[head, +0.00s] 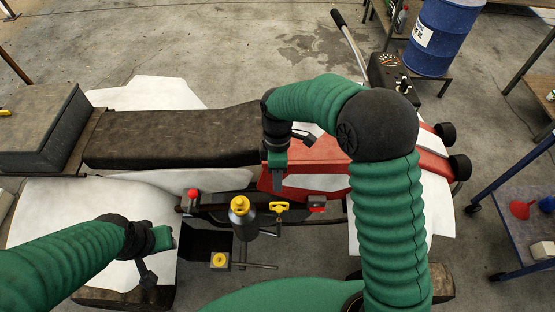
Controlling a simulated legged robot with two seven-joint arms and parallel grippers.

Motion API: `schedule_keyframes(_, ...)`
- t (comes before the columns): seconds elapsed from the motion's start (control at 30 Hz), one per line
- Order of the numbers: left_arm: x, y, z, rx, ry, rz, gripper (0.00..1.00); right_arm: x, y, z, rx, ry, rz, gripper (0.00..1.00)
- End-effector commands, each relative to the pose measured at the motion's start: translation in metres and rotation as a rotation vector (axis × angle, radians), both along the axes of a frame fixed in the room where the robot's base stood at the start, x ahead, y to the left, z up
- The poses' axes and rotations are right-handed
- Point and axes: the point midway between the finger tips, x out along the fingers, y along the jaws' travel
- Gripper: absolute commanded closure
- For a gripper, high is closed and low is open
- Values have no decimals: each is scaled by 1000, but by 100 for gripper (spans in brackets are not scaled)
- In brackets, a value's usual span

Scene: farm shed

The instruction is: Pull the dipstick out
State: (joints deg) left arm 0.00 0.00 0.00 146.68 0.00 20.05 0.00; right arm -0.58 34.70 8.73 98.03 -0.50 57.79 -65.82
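My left gripper (172,239) is over the white fender (75,215) at lower left, away from the handle. Its fingers are seen too edge-on to judge.
A red knob (193,193) stands left of the capped part. The long dark seat (170,138) lies behind. A blue barrel (442,35) and a blue-framed cart (520,215) stand at right.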

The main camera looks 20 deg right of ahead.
Motion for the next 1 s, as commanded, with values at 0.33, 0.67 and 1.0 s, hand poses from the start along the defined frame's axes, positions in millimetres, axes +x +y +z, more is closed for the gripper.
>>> schedule_keyframes(0.33,0,0,4,0,0,0,64,16,-4,72,0,0,-1,69)
schedule_keyframes(0.67,0,0,4,0,0,0,64,16,-5,77,0,1,-1,69)
schedule_keyframes(1.0,0,0,4,0,0,0,64,-1,-15,69,-43,-51,-185,69)
